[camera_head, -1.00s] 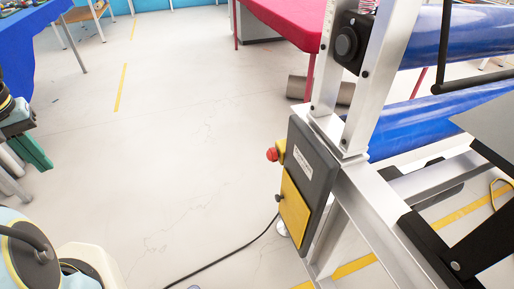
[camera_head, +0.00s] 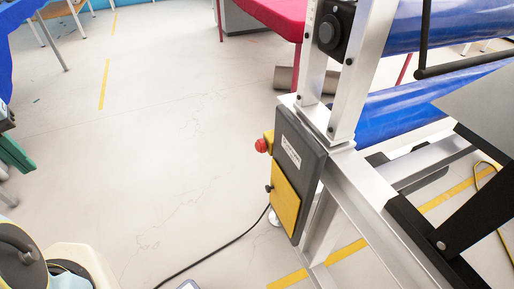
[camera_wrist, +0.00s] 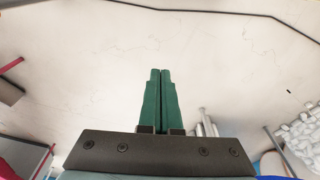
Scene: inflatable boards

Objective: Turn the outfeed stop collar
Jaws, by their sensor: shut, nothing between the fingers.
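A black block with a round black knob or collar (camera_head: 328,32) sits on the aluminium upright of the roller machine (camera_head: 352,85) in the head view. I cannot tell for sure whether this is the outfeed stop collar. My gripper's green fingers (camera_wrist: 160,75) are together in the wrist view, with nothing between them and bare floor behind. In the head view the green fingers (camera_head: 15,155) show at the left edge, far from the machine. The wrist view does not clearly show the collar.
A grey control box (camera_head: 300,160) with a yellow panel and red button (camera_head: 261,145) hangs on the frame. Blue rolls (camera_head: 440,25) lie at right. A black cable (camera_head: 215,247) crosses the floor. A red-topped table (camera_head: 275,15) stands behind. The floor left of the machine is clear.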

